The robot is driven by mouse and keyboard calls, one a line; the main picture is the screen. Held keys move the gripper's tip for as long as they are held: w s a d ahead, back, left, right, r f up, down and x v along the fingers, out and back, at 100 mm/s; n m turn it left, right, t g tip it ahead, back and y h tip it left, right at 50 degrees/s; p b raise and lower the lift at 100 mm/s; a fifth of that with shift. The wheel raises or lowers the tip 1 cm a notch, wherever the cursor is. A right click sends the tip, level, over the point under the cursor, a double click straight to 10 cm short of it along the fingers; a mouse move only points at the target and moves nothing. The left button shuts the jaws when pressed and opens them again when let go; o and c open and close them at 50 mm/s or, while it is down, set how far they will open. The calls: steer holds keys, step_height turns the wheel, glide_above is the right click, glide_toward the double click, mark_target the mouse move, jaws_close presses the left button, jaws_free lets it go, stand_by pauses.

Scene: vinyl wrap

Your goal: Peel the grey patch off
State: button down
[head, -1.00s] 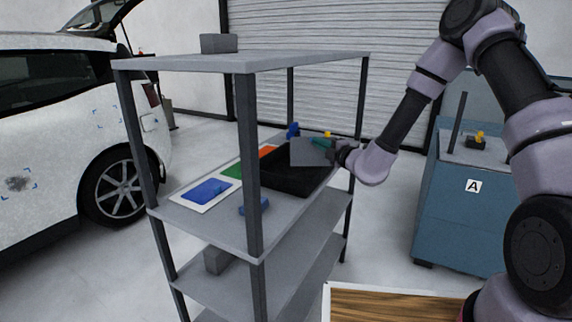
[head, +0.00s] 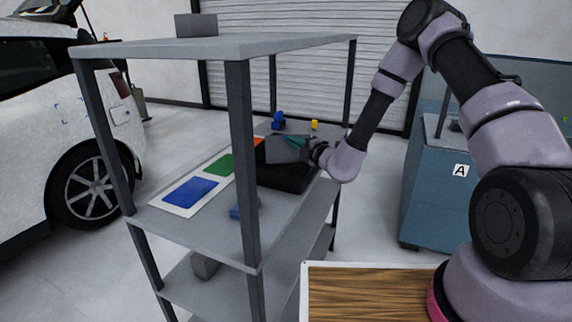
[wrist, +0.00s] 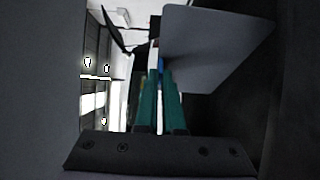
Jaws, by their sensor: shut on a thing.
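The grey patch (head: 283,153) is a flat sheet held over a black open box on the rack's shelf in the head view. In the wrist view the patch (wrist: 215,48) fills the upper middle, beside the teal fingers. My gripper (head: 297,142) is shut on the patch. Its teal fingers also show in the wrist view (wrist: 158,88), close together; the exact grip on the sheet's edge is hard to see. The black box (head: 285,182) is directly below, and I cannot tell whether the patch touches it.
A grey rack (head: 185,228) surrounds the box with posts and a top shelf (head: 215,46). A card with blue and green swatches (head: 190,192) lies left of the box, a blue block (head: 240,210) in front. A white car (head: 55,120) stands left, a blue cabinet (head: 420,205) right.

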steer(key=shift+f, duration=0.4)
steer(key=c, duration=1)
jaws_free()
steer(key=shift+o, duration=0.2)
steer(key=shift+d, duration=0.1)
steer(key=v, duration=1)
steer(key=shift+s+d, duration=0.2)
steer(key=shift+s, duration=0.1)
